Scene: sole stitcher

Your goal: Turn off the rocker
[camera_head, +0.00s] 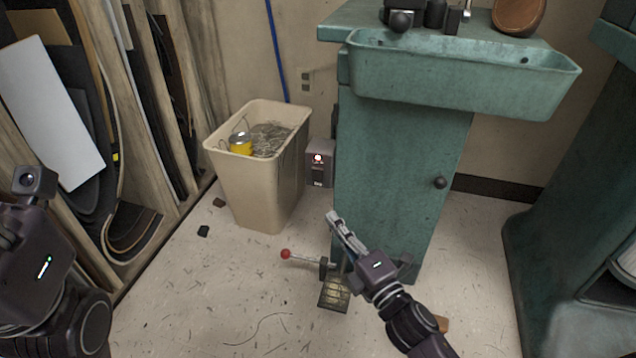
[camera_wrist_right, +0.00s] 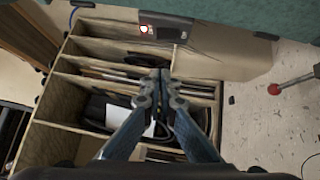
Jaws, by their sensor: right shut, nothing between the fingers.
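A small grey switch box (camera_head: 320,165) is mounted on the left side of the green machine stand, low down. It has a lit red-and-white round button or lamp (camera_head: 318,158) and a dark part below it that may be the rocker; it is too small to tell its position. The box also shows at the top of the right wrist view (camera_wrist_right: 165,27). My right gripper (camera_head: 333,216) is shut and empty, below the box and apart from it, in front of the stand. My left gripper's body (camera_head: 45,260) shows at the left edge; its fingers are hidden.
A beige bin (camera_head: 255,185) with wire scrap and a yellow can stands left of the box. A red-knobbed lever (camera_head: 286,254) and a foot pedal (camera_head: 334,294) are near my right gripper. Wooden racks (camera_head: 150,200) line the left. The front floor is mostly clear.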

